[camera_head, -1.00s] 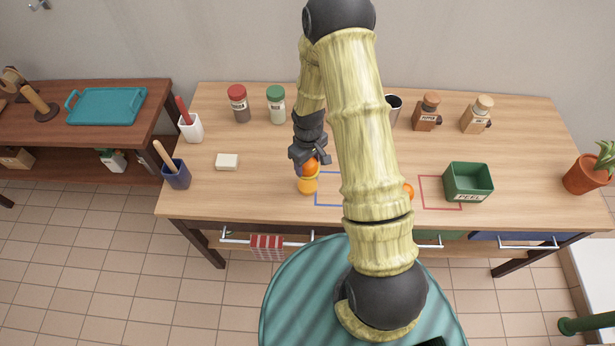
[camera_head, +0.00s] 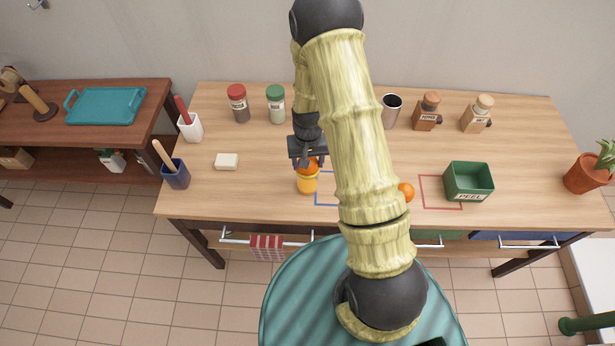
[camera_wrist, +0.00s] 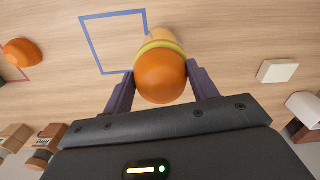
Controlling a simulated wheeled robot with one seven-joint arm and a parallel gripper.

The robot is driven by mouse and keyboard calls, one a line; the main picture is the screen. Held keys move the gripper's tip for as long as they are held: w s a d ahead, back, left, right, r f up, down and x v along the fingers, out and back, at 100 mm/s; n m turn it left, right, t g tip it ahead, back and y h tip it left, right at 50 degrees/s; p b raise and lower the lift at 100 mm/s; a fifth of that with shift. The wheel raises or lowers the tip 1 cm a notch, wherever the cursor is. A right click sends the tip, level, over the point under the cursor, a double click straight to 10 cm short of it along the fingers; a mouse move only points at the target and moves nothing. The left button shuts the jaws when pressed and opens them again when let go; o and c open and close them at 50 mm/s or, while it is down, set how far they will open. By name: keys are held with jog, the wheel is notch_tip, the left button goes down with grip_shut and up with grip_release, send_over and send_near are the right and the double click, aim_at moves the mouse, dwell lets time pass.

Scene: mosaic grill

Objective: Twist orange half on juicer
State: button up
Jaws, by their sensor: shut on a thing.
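The juicer (camera_head: 307,185) is a small orange-yellow piece with a yellow rim on the wooden table, just left of the blue outlined square. An orange half (camera_head: 306,169) sits on top of it, dome up; in the wrist view the orange half (camera_wrist: 161,77) covers most of the juicer (camera_wrist: 158,42). My gripper (camera_head: 307,163) is above the juicer, with one finger on each side of the orange half, shut on it. Another orange piece (camera_head: 406,192) lies on the table to the right, partly beside my arm; it also shows in the wrist view (camera_wrist: 22,52).
A green PEEL bin (camera_head: 468,183) stands at the right by a red outlined square (camera_head: 428,190). A white block (camera_head: 227,162) lies left of the juicer. Jars (camera_head: 276,105), a metal cup (camera_head: 391,110) and bottles (camera_head: 427,112) line the back.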

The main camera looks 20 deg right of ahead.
jog(key=shift+m, duration=0.8)
jog(key=shift+f, duration=0.1)
jog(key=n, duration=0.4)
jog(key=shift+n, duration=0.3)
jog(key=shift+r+p, duration=1.85)
jog(key=shift+r, duration=0.9)
jog(key=shift+f, duration=0.15)
